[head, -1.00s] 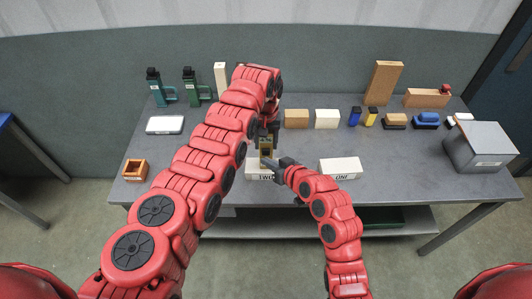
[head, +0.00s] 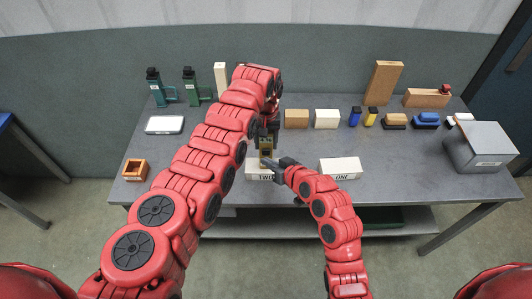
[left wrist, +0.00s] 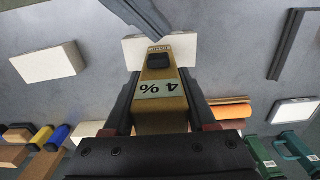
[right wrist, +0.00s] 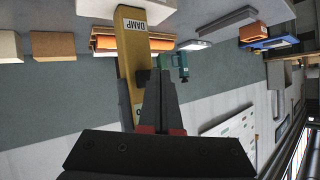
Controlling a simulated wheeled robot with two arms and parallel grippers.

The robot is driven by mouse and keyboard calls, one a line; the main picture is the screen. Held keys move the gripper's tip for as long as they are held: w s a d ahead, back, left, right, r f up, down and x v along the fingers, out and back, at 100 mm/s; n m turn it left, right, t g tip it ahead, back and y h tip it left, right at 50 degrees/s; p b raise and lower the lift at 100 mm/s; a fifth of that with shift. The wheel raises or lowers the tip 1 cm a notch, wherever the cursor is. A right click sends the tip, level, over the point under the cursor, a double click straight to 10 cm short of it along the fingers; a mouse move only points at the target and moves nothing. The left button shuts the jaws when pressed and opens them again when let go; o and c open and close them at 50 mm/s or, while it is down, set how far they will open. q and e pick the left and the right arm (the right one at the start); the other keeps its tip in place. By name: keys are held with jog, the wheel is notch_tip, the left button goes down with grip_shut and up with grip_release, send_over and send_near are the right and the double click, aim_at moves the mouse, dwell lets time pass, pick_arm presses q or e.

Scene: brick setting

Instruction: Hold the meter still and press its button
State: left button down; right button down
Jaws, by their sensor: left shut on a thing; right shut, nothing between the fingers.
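The meter (head: 266,144) is a yellow-brown handheld body, held upright above the table near the white block marked TWO. The left wrist view shows its face (left wrist: 158,92) with a "4%" readout and a dark button (left wrist: 158,61). My left gripper (left wrist: 158,105) is shut on the meter's sides. In the right wrist view the meter (right wrist: 130,62) carries a "DAMP" label. My right gripper (head: 270,163) is shut and empty, its tips close to the meter's face. I cannot tell whether they touch the button.
White blocks marked TWO (head: 260,174) and ONE (head: 340,168) stand at the table's front. An orange open box (head: 135,170) is at the left and a grey bin (head: 480,147) at the right. Bottles, blocks and a white case (head: 165,125) stand farther back.

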jog(key=shift+w, duration=0.15)
jog(key=shift+w, duration=0.3)
jog(key=shift+w, duration=0.45)
dwell(0.7)
dwell(0.3)
jog(key=shift+s, duration=0.85)
jog(key=shift+s, duration=0.15)
jog(key=s, duration=0.4)
jog(key=shift+s, duration=0.4)
